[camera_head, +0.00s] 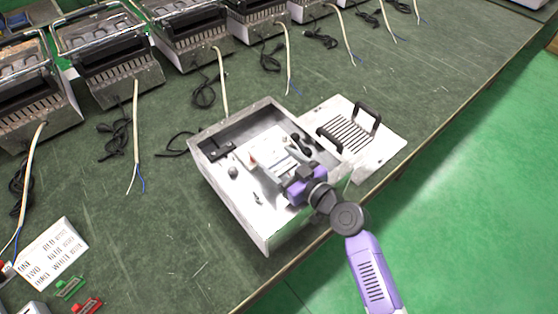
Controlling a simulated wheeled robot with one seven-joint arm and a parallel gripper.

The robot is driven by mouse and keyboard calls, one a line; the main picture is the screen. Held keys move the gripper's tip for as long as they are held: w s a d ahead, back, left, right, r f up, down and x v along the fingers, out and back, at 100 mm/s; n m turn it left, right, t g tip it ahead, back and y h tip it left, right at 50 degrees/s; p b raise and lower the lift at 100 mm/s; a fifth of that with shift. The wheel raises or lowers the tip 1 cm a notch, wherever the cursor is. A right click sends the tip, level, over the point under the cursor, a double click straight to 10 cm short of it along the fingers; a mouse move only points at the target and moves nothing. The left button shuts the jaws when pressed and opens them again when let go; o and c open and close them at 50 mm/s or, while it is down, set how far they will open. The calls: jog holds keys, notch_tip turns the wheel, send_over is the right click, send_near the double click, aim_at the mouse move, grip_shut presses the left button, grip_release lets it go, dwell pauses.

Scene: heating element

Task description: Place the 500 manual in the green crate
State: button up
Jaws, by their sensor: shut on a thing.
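My gripper (283,166) reaches into an open metal housing (228,192) on the green bench. Its fingers are shut on a pale, flat thing (262,158) with a small reddish mark, inside or just above the housing. I cannot read any number on it, so I cannot tell whether it is the 500 manual. The fingers and the housing's parts hide some of it. I cannot make out a green crate in this view.
A metal panel (384,151) with two black handles lies right of the housing. Several similar units with loose cables line the back. A text card (52,254), a green connector (70,287) and a red connector (88,304) lie front left. The bench's front edge is close.

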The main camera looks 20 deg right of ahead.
jog(key=shift+f+b, duration=0.4)
jog(key=shift+b, duration=0.05)
jog(key=o, duration=1.4)
jog(key=shift+r, duration=0.1)
